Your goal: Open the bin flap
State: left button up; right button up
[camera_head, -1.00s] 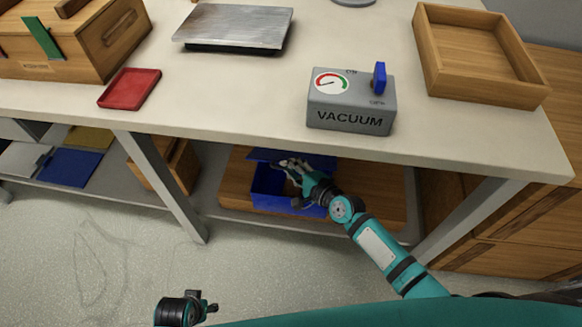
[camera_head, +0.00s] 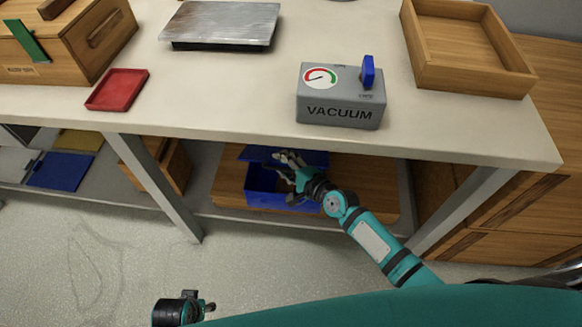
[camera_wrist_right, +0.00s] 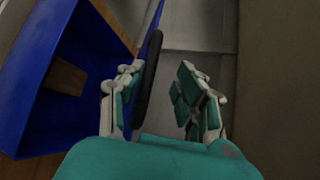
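The blue bin (camera_head: 262,180) stands on the shelf under the table, and its inside is in view. Its blue flap (camera_head: 256,154) is raised at the back of the bin. In the right wrist view the bin (camera_wrist_right: 30,85) fills the left side, and the flap is seen nearly edge-on with a dark bar (camera_wrist_right: 148,80) along it. My right gripper (camera_head: 290,164) is at the flap. Its fingers (camera_wrist_right: 158,95) are apart, with the dark bar between them, close to the left finger. My left gripper (camera_head: 205,306) is low at the picture's bottom, far from the bin; its fingers are unclear.
The tabletop (camera_head: 220,100) hangs over the bin, with a grey vacuum box (camera_head: 340,98) above it. Table legs (camera_head: 155,185) (camera_head: 465,205) stand on both sides. A wooden board (camera_head: 385,195) lies beneath the bin. The floor in front is clear.

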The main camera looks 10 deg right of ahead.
jog(key=v, duration=1.2)
jog(key=shift+f, duration=0.15)
